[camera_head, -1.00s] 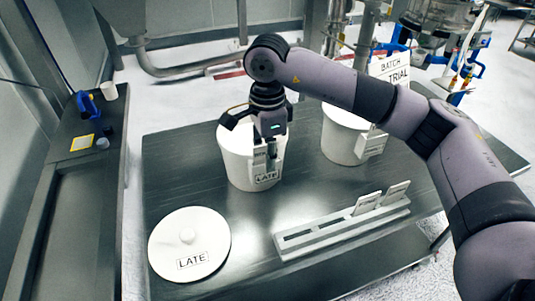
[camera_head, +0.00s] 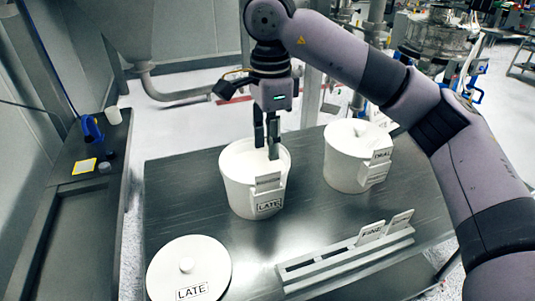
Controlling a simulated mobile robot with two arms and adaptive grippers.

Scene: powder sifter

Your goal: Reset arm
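My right gripper (camera_head: 266,150) points down over the open mouth of the left white bucket (camera_head: 238,188). Its two dark fingers are slightly apart with nothing seen between them. The bucket is labelled LATE and has a card (camera_head: 268,182) in the holder on its front. My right arm (camera_head: 345,68) reaches in from the right. My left gripper is not in view.
A white lid marked LATE (camera_head: 205,255) lies at the table's (camera_head: 180,205) front left. A second white bucket (camera_head: 348,172) with its own card stands to the right. A grey rack (camera_head: 350,262) with two upright cards is at front right. A side bench (camera_head: 60,215) is at left.

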